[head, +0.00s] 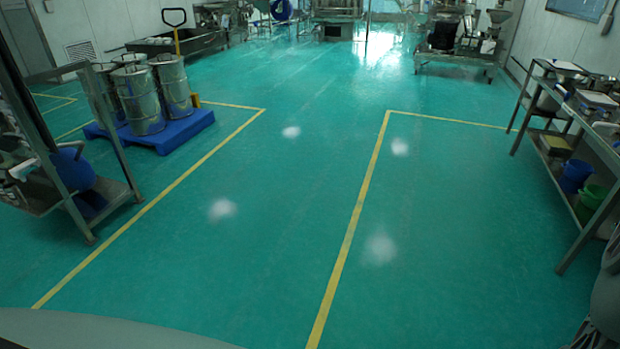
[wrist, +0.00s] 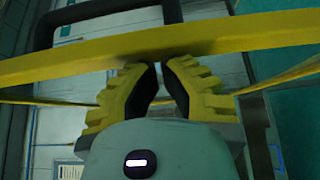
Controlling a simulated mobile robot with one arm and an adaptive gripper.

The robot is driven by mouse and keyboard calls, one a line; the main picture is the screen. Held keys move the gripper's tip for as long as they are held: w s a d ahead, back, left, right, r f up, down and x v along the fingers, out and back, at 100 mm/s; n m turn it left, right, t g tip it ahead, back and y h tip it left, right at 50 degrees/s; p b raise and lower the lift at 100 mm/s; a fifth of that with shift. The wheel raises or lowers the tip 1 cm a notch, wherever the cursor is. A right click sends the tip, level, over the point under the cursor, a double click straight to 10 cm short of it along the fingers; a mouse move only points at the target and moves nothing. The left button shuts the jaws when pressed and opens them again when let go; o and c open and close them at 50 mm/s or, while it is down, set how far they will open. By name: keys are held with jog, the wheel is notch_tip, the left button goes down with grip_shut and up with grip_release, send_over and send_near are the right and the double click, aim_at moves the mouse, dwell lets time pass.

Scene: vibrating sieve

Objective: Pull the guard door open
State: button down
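In the wrist view, my gripper (wrist: 161,64) points up the picture, with yellow ribbed fingers and black inner pads. The fingers lean together toward their tips, with a dark gap between them lower down. Whether the fingers hold anything is hidden. I cannot tell which part is the guard door. The head view shows neither gripper nor door.
In the head view, metal drums (head: 138,98) stand on a blue pallet (head: 160,138) at left. A steel rack (head: 30,190) is at the left edge, a bench (head: 600,150) at right. The green floor (head: 290,200) between them is clear, with yellow lines.

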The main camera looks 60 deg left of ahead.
jog(key=s+d+b, duration=0.7)
jog(key=s+d, duration=0.3)
jog(key=s, duration=0.4)
jog(key=shift+s+b, duration=0.2)
jog(key=shift+b, duration=0.2)
jog(key=shift+w+r, duration=0.1)
